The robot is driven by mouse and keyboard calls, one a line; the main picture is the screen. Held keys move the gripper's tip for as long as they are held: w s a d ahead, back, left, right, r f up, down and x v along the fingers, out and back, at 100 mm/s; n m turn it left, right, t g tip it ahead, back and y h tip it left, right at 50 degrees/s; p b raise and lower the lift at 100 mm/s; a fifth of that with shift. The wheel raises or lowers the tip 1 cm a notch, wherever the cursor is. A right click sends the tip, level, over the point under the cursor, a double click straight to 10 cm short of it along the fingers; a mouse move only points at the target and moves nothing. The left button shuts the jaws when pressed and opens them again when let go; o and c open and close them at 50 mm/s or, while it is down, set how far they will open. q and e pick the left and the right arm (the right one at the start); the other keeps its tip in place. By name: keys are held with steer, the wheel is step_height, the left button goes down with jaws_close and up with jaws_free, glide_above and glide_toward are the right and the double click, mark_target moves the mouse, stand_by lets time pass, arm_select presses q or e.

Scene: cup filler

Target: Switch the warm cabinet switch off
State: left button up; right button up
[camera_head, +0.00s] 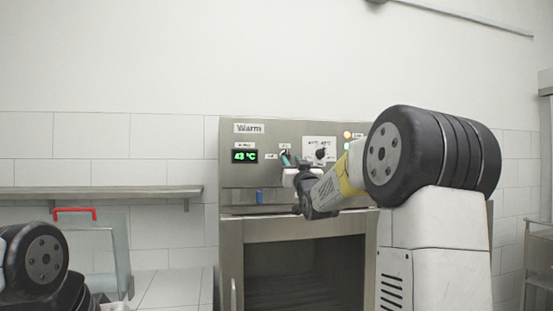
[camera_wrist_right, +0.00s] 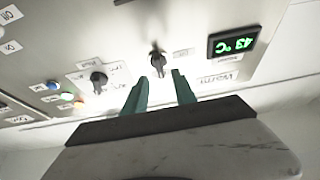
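The warm cabinet (camera_head: 237,175) has a metal front panel with a "Warm" label and a lit green display (camera_head: 244,156) reading 43 °C. In the right wrist view the panel appears upside down, with the display (camera_wrist_right: 233,41) at the right. The black switch knob (camera_wrist_right: 157,58) sits left of the display there, between small labels. My right gripper (camera_head: 286,160) is at the panel in the head view and partly covers the switch area. In the wrist view its two teal fingers (camera_wrist_right: 157,84) are apart, just short of the knob, with nothing seen between them. My left gripper is not visible.
A second black knob (camera_wrist_right: 98,78) and several coloured lights (camera_wrist_right: 67,97) are beside the switch. Below the panel is the cabinet's dark open cavity (camera_head: 305,270). A metal shelf (camera_head: 120,192) and a clear container with a red handle (camera_head: 75,211) are at the left.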

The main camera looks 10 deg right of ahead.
mark_target(287, 155)
steer(key=shift+x, duration=2.2)
jaws_close()
